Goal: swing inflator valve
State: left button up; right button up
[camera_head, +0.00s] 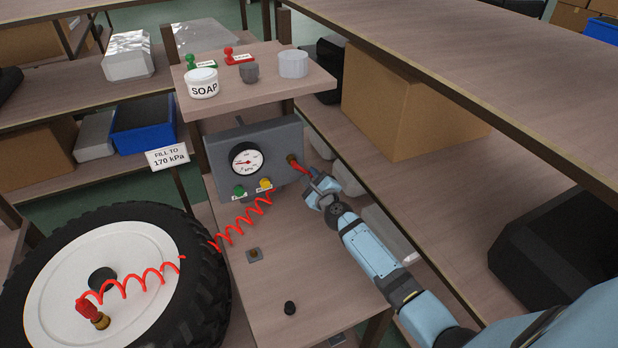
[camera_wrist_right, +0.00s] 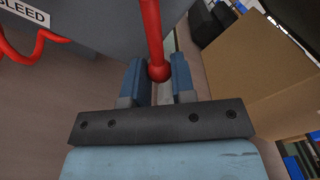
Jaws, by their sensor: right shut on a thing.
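The inflator box (camera_head: 262,152) is grey, with a round gauge (camera_head: 246,159), a green button (camera_head: 239,191) and a yellow button (camera_head: 265,184). A red valve lever (camera_head: 299,166) sticks out from its right side on a brass fitting. My right gripper (camera_head: 316,180) is shut on the lever's ball end. In the right wrist view the red lever (camera_wrist_right: 153,35) ends in a ball between the two blue fingers (camera_wrist_right: 158,80). A coiled red hose (camera_head: 243,222) runs from the box to the valve stem (camera_head: 99,320) of the wheel (camera_head: 105,270). My left gripper is not in view.
A shelf above the box holds a soap tub (camera_head: 202,83), stamps and small cups. A sign (camera_head: 167,156) reads "FILL TO 170 kPa". A cardboard box (camera_head: 405,100) stands on the right shelf.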

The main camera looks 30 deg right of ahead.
jog(key=shift+d+r, duration=0.4)
jog(key=shift+d, duration=0.05)
jog(key=shift+d+r+p, duration=0.3)
jog(key=shift+r+p, duration=0.2)
jog(key=shift+d+r+p, duration=0.25)
jog(key=shift+r+p, duration=0.2)
jog(key=shift+r, duration=0.05)
